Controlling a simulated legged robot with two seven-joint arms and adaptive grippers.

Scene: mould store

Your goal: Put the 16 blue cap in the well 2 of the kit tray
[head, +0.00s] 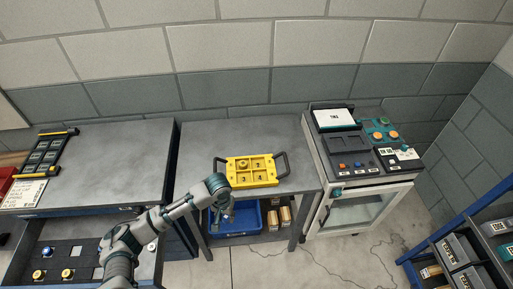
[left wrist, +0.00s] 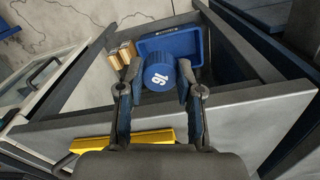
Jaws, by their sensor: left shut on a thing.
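The blue cap marked 16 (left wrist: 159,78) is between the fingers of my left gripper (left wrist: 158,84), which is shut on it, in the left wrist view. In the head view my left gripper (head: 222,211) is at the front edge of the middle table, left of and in front of the yellow kit tray; the cap is too small there to make out. The kit tray (head: 251,184) lies on the table with dark handles at both ends and several wells. A round yellowish piece sits in a back well. The tray's yellow edge (left wrist: 128,143) also shows in the left wrist view. My right gripper is not in view.
A blue bin (head: 233,229) and small boxes (head: 279,219) are on the shelf below the table. A machine with buttons (head: 362,145) stands at the right. An open drawer (head: 62,262) with caps is at the left. The table left of the tray is clear.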

